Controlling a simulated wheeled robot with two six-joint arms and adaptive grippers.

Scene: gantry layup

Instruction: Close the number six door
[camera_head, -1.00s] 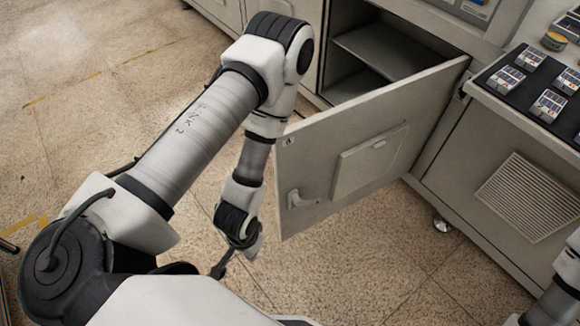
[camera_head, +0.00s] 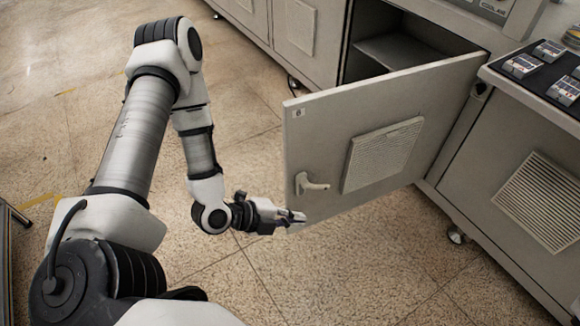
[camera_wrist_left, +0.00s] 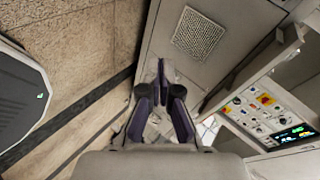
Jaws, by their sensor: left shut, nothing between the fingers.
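The number six door (camera_head: 350,130) is a grey panel with a small "6" label at its upper left corner, a vent grille and a lever handle (camera_head: 310,184). It stands wide open, hinged on its right side, and the dark cabinet interior (camera_head: 400,45) shows behind it. My left gripper (camera_head: 294,217) is shut and empty at the door's lower left edge, just below the handle. I cannot tell whether it touches the door. In the left wrist view the shut fingers (camera_wrist_left: 162,95) point toward a grey panel with a vent. My right gripper is not in view.
A bench with a dark tray (camera_head: 545,72) of small parts stands to the right, above another vented panel (camera_head: 545,200). Closed cabinet doors (camera_head: 295,35) are at the back. The speckled floor (camera_head: 330,275) in front of the door is clear.

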